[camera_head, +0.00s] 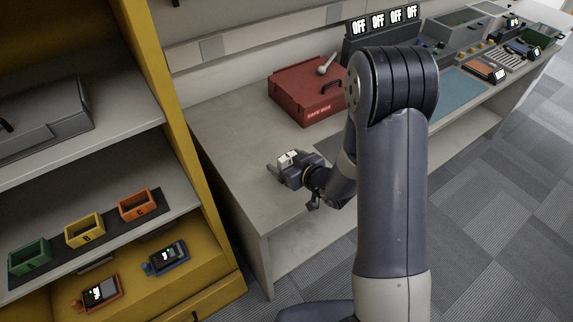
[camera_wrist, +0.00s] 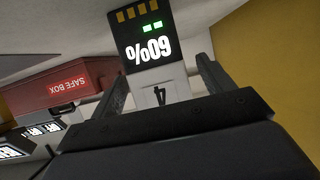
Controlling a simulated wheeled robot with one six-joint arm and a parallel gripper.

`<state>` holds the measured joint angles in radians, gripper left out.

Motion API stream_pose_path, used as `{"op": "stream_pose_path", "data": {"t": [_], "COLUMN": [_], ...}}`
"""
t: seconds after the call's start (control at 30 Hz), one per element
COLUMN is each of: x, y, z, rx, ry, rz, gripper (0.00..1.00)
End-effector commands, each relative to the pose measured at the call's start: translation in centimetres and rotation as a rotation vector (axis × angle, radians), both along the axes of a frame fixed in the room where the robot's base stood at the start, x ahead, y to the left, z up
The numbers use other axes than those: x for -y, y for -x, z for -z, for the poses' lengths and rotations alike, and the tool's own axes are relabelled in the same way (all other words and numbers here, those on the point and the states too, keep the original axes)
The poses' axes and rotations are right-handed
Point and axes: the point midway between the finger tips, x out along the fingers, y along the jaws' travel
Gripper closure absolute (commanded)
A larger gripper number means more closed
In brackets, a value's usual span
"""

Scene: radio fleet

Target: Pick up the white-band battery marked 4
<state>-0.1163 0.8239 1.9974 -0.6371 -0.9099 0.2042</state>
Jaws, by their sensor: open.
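The white-band battery marked 4 (camera_wrist: 160,92) shows in the wrist view, with a black upper part reading 60% and two green bars. It lies between the two fingers of my gripper (camera_wrist: 161,65), which are open on either side of it. Its lower end is hidden behind the gripper body. In the head view my gripper (camera_head: 287,168) is low over the grey counter, and a small white piece of the battery (camera_head: 287,157) shows at the fingers. I cannot tell whether either finger touches it.
A red safe box (camera_head: 300,97) stands behind my gripper on the counter (camera_head: 222,133). OFF displays (camera_head: 384,20) and radio gear are at the back right. A yellow shelf unit (camera_head: 160,95) at the left holds green, yellow and orange bins (camera_head: 85,231) and two radios below.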

Motion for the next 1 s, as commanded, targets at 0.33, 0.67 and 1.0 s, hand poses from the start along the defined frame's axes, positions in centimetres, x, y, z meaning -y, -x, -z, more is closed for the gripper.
{"op": "stream_pose_path", "data": {"t": [0.33, 0.67, 1.0], "x": [-1.15, -1.13, -1.13], "y": [-1.48, -1.47, -1.47], "z": [0.80, 0.77, 0.76], "rx": [-0.001, 0.000, 0.000], "ry": [0.001, 0.000, 0.000], "rz": [0.000, 0.000, 0.000], "gripper": [0.24, 0.42, 0.69]}}
